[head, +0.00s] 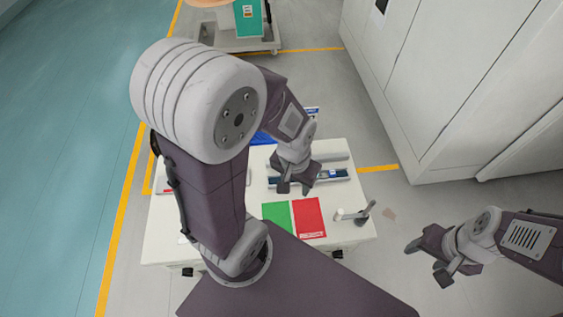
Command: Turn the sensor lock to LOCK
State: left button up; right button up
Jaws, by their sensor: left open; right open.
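My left gripper (294,190) is over the white table, pointing down at the dark rail (342,175) near the table's back edge. It is open, and nothing shows between its fingers. It covers part of the rail, and I cannot tell whether it touches it. A small blue and white part (333,173) sits on the rail just right of the gripper. I cannot make out the sensor lock or any LOCK marking; it may be hidden or too small. My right gripper (427,265) is open and empty, off the table's right side, over the floor.
The white table (345,230) holds a green sheet (276,214), a red sheet (309,217) and a small grey stand (365,213) at its right edge. My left arm hides much of its left side. White cabinets (440,80) stand right; a cart (235,43) stands behind.

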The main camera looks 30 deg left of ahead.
aim_at(186, 272)
jog(key=k+l+u, duration=0.1)
jog(key=u, duration=2.75)
